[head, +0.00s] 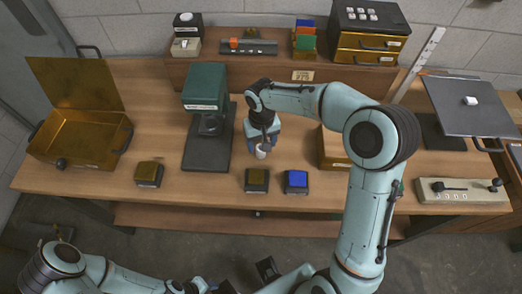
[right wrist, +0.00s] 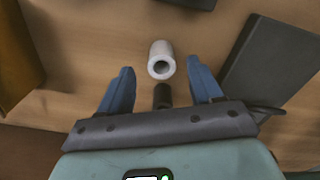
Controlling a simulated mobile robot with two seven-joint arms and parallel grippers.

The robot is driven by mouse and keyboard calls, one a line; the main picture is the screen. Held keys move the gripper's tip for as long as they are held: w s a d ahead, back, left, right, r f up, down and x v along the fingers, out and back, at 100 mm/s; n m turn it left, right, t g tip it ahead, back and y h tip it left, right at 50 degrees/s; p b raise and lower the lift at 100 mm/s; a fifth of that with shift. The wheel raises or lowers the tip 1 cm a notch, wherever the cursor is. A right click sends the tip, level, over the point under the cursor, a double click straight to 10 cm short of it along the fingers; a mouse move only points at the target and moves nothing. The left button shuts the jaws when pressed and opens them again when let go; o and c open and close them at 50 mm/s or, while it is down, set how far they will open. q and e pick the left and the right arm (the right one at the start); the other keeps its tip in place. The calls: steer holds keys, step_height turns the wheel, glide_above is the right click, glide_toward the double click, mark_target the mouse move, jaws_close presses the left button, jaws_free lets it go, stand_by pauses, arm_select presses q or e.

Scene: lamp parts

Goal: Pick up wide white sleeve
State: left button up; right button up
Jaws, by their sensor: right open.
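The wide white sleeve (right wrist: 161,58) is a short hollow tube in the right wrist view, its open end towards me. In the head view the white sleeve (head: 261,154) shows as a small pale piece on the table, just below my right gripper (head: 262,146). In the right wrist view my right gripper (right wrist: 160,68) is open, with blue fingers on either side of the sleeve's near end and gaps on both sides. A narrow dark cylinder (right wrist: 162,95) lies between the fingers, nearer the palm. My left arm shows at the bottom left; its gripper is not clearly visible.
A green-headed machine on a dark base (head: 208,155) stands left of the gripper. A brown-topped block (head: 257,180) and a blue-topped block (head: 296,181) sit near the front edge. An open brass box (head: 80,145) is at the left. A raised shelf runs behind.

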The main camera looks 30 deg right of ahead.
step_height(320, 180, down, 4)
steer(key=shift+a+f, duration=0.1)
steer(key=c, duration=1.1)
